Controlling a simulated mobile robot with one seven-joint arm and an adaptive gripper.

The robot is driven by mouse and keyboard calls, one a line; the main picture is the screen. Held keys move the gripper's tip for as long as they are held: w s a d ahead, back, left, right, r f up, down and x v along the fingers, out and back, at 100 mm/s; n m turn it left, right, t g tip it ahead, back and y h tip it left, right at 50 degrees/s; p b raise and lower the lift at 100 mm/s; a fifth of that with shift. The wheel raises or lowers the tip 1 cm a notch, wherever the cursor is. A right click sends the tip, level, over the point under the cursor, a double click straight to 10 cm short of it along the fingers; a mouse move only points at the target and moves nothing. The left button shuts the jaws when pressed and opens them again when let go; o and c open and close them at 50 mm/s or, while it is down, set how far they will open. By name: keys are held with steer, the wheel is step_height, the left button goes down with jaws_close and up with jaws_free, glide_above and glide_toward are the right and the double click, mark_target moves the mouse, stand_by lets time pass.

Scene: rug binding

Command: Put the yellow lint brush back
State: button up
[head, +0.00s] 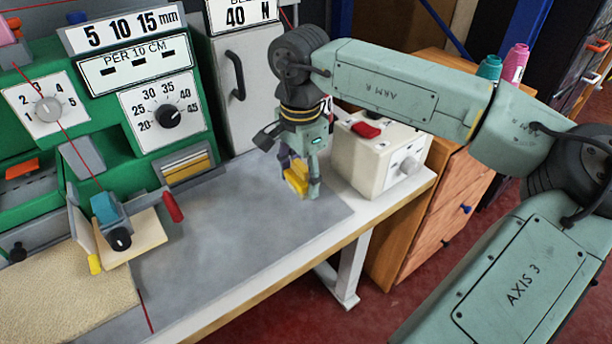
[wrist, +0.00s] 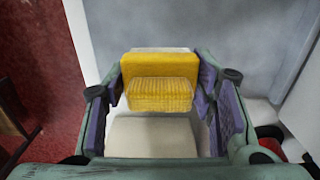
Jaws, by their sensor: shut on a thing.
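The yellow lint brush (head: 296,178) is between the fingertips of my gripper (head: 302,182), which points down over the right end of the grey work surface. In the wrist view the brush (wrist: 160,80) shows as a yellow block with a ribbed lower face. The purple finger pads of my gripper (wrist: 162,90) stand at its left and right sides, shut on it. The brush looks close to the grey surface; I cannot tell whether it touches. My fingers hide part of it in the head view.
A cream box (head: 380,160) with a red switch stands right beside my gripper. The green machine (head: 110,120) with dials is at left, a clamp with a red handle (head: 172,207) before it. The grey surface (head: 240,240) between is clear. A wooden drawer cabinet (head: 440,210) stands right.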

mark_target(306, 181)
steer(key=shift+w+d, duration=0.3)
steer(key=shift+w, duration=0.35)
steer(key=f, duration=0.1)
steer(key=f+p, duration=0.1)
steer(key=f, duration=0.1)
steer(key=shift+w+d, duration=0.15)
steer(key=shift+w, duration=0.1)
steer(key=shift+f, duration=0.35)
steer(key=shift+f, duration=0.2)
steer(key=o, duration=1.1)
steer(key=shift+r, duration=0.1)
steer(key=shift+r+p, duration=0.3)
steer(key=shift+p, duration=0.1)
step_height(306, 181, up, 12)
steer(key=shift+f+b, duration=0.2)
steer(key=shift+b, duration=0.65)
